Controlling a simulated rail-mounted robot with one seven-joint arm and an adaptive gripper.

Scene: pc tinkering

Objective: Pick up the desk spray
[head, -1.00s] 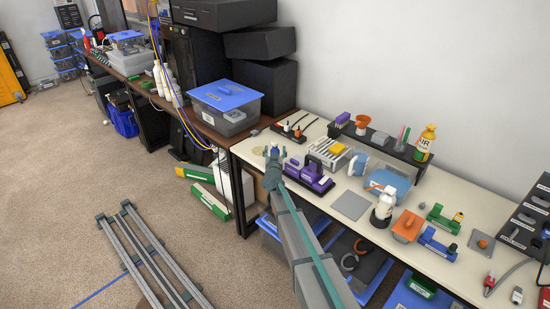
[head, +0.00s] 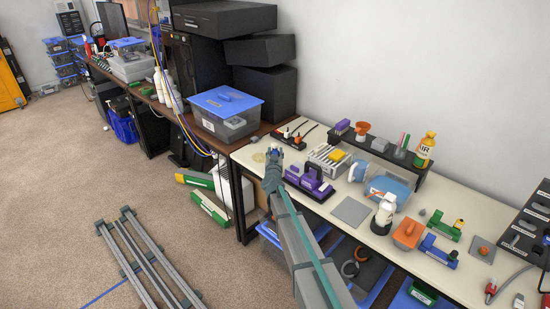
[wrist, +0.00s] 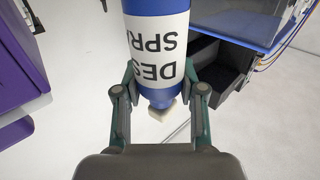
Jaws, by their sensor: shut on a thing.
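The desk spray (wrist: 158,45) is a blue bottle with a white label; its lettering reads upside down in the wrist view. My gripper (wrist: 160,80) is shut on it, with one finger on each side near the bottle's narrowing end. A pale nozzle-like tip (wrist: 162,113) sticks out between the fingers. In the head view my gripper (head: 274,158) is at the left end of the cream workbench, and only a small blue bit of the spray shows there. The bottle's far end is cut off in the wrist view, so I cannot tell whether it touches the bench.
A purple tool (head: 308,182) stands just right of my gripper. A blue-lidded box (head: 225,112) stands on the brown desk to the left. The cream workbench (head: 327,212) holds several more items to the right.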

